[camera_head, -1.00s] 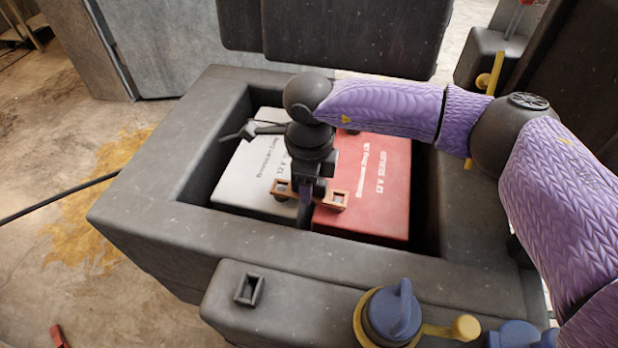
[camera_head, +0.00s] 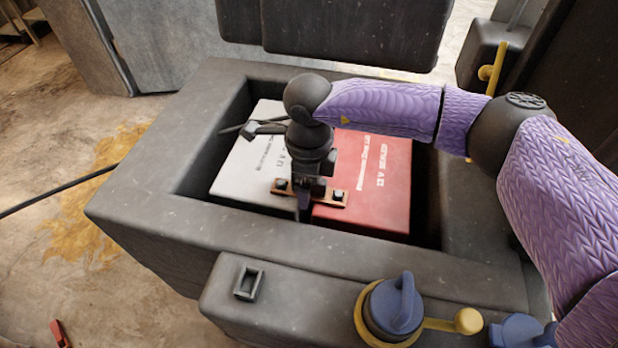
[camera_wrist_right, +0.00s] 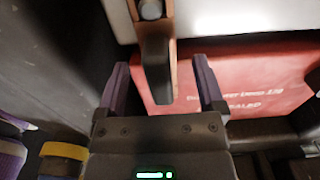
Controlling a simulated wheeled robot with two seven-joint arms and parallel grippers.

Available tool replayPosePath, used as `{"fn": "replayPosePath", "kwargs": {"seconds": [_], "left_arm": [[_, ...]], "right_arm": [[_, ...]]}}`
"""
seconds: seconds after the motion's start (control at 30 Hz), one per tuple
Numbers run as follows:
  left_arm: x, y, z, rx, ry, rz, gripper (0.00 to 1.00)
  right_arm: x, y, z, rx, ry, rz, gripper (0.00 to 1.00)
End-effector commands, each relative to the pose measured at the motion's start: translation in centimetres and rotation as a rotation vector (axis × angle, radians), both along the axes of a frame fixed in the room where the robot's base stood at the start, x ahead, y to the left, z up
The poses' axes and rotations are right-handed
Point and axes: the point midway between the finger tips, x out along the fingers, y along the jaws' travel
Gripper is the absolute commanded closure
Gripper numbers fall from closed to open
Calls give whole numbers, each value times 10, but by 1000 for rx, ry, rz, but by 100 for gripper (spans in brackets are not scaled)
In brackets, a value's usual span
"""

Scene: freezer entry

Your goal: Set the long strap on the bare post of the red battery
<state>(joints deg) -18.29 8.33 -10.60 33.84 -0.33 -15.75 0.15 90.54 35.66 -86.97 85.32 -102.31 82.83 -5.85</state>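The long strap (camera_head: 322,200) is a copper-coloured bar lying across the near ends of the white battery (camera_head: 243,175) and the red battery (camera_head: 372,190). A dark post fills the hole at each end, the right one on the red battery's post (camera_head: 337,196). In the right wrist view the strap (camera_wrist_right: 172,60) carries a dark upright grip (camera_wrist_right: 155,65) at its middle. My right gripper (camera_wrist_right: 160,85) is open, with a purple finger on each side of this grip and gaps between. In the head view, my right wrist hides the strap's middle. My left gripper is not in view.
The batteries sit in a deep grey box (camera_head: 150,205) with thick walls. A black cable (camera_head: 60,195) runs in from the left. In front are a small square holder (camera_head: 248,283) and a blue-capped part with a yellow ring (camera_head: 392,308).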

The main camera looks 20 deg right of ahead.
Motion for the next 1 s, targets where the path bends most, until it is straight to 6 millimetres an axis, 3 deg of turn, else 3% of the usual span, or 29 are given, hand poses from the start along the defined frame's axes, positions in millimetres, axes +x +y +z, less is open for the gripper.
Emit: {"fn": "replayPosePath", "kwargs": {"seconds": [0.17,0.43,0.6,1.0], "left_arm": [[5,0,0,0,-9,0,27],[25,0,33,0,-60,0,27],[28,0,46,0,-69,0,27],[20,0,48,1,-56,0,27]], "right_arm": [[0,0,2,0,0,0,13],[0,0,70,1,-9,0,13],[0,0,97,0,-4,0,13],[0,0,99,0,1,0,13]]}}
